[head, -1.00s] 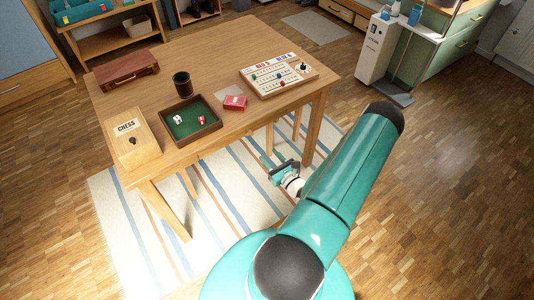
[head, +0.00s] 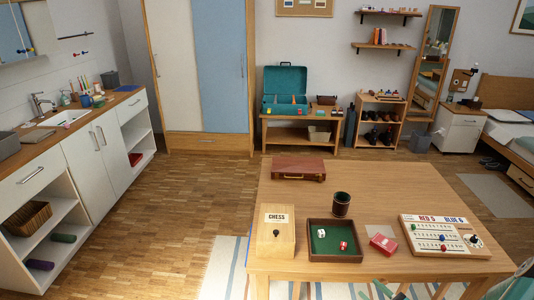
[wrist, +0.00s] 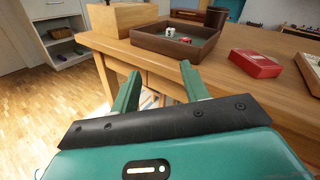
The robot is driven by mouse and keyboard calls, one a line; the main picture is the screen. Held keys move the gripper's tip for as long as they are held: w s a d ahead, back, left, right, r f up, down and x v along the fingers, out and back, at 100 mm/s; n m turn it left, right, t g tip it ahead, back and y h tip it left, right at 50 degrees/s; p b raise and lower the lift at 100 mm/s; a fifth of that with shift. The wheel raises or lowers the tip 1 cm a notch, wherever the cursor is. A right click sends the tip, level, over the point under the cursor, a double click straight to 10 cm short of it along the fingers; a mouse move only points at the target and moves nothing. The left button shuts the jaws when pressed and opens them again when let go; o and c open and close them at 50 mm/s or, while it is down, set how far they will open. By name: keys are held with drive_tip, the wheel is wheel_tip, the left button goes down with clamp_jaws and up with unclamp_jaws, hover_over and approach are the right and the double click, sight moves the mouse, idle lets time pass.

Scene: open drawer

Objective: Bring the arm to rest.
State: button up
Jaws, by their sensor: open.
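My gripper (wrist: 158,82) is open and empty in the wrist view, its two green fingers apart in front of the wooden table's front edge. In the head view only green tips of my gripper (head: 378,291) show at the bottom edge, by the front of the table (head: 290,181). Part of my teal arm (head: 508,284) shows at the bottom right corner; the rest of it is out of view. No object is between the fingers.
On the table are a chess box (head: 276,243), a dice tray (head: 334,255), a dark cup (head: 342,204), a red box (head: 383,245), a scoreboard (head: 441,236) and a brown case (head: 298,168). A striped rug (head: 228,265) lies below. Open floor (head: 185,215) is at left.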

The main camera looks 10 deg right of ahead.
drive_tip(key=s+a+r+n+g+y, duration=0.2)
drive_tip(key=a+r+n+g+y, duration=0.2)
drive_tip(key=a+r+n+g, duration=1.3)
drive_tip(key=s+a+r+n+t+h, duration=0.3)
drive_tip(key=s+a+r+n+h, duration=0.1)
drive_tip(key=r, duration=0.4)
drive_tip(key=s+a+r+n+t+h, duration=0.2)
drive_tip(key=s+a+r+n+h, duration=0.3)
drive_tip(key=r+n, duration=0.3)
drive_tip(key=shift+s+a+t, duration=0.35)
drive_tip(key=shift+a+t, duration=0.05)
drive_tip(key=shift+a, duration=0.35)
